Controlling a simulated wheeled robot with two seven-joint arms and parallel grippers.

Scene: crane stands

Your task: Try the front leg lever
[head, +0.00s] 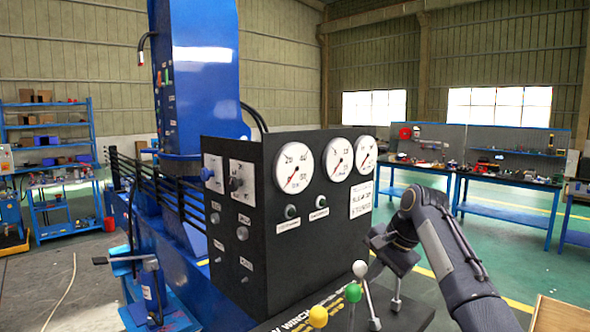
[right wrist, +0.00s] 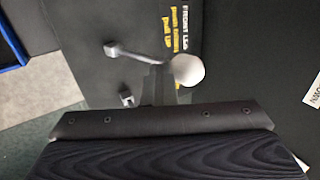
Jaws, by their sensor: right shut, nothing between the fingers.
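The front leg lever shows in the right wrist view as a white ball knob (right wrist: 188,70) on a grey metal shaft, beside the yellow "FRONT LEG" label (right wrist: 172,35) on a black panel. My right gripper (right wrist: 160,88) is shut with nothing held, its fingertips right beside the knob. I cannot tell whether they touch it. In the head view, my right gripper (head: 398,262) is over the rightmost lever, whose shaft (head: 397,292) shows below while its knob is hidden. My left gripper is not in view.
Levers with white (head: 360,268), green (head: 353,293) and yellow (head: 318,316) knobs stand to the left. Behind them is the black control box (head: 300,245) with three gauges. The blue crane column (head: 205,75) rises behind. Workbenches (head: 510,180) stand far off right across open floor.

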